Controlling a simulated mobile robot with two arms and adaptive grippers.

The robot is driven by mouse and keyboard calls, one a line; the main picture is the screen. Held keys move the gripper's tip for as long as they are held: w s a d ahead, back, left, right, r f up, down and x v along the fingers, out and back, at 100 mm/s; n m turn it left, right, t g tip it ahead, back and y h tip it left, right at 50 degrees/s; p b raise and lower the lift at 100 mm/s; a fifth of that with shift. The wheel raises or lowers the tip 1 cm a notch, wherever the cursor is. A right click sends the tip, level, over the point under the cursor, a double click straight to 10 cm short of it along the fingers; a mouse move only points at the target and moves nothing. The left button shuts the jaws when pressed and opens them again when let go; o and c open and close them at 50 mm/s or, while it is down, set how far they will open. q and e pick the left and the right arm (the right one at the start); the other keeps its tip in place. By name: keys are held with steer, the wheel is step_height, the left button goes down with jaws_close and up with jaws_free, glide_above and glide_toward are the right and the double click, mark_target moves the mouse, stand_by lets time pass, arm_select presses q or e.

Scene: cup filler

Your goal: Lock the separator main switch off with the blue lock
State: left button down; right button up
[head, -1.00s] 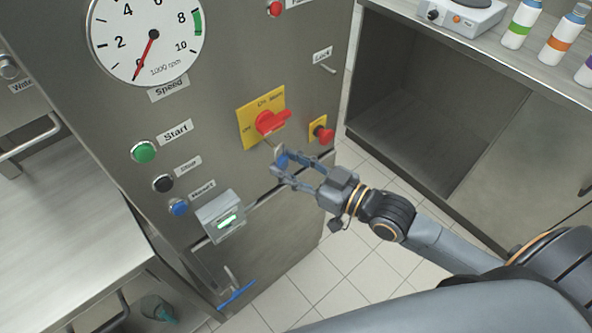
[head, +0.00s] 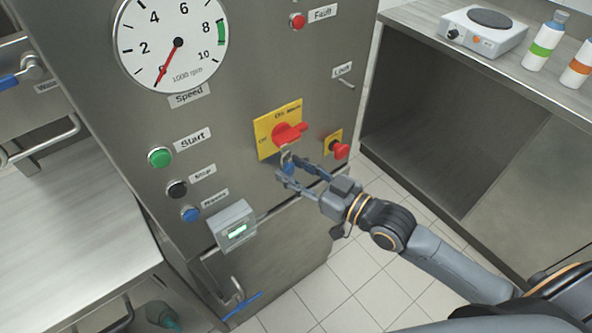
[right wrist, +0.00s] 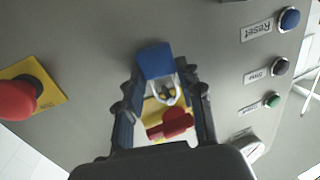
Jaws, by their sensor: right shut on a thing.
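The separator main switch is a yellow plate (head: 265,136) with a red rotary handle (head: 289,133) on the steel cabinet front. The handle's long end points right in the head view, away from the "Off" label. My right gripper (head: 283,170) is shut on the blue lock (head: 289,168) just below the plate. In the right wrist view the blue lock body (right wrist: 155,61) is between the fingertips. Its shackle (right wrist: 178,92) overlaps the yellow plate near the red handle (right wrist: 170,123). I cannot tell whether the shackle passes through anything. My left gripper is out of view.
A red emergency button (head: 341,151) sits close right of the gripper. A grey box with a green display (head: 234,227) protrudes lower left. Start (head: 160,157), stop and reset buttons are at left. An empty peg (head: 346,84) is under the "Lock" label.

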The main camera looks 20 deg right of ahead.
steer(key=o, duration=1.3)
steer(key=v, duration=1.2)
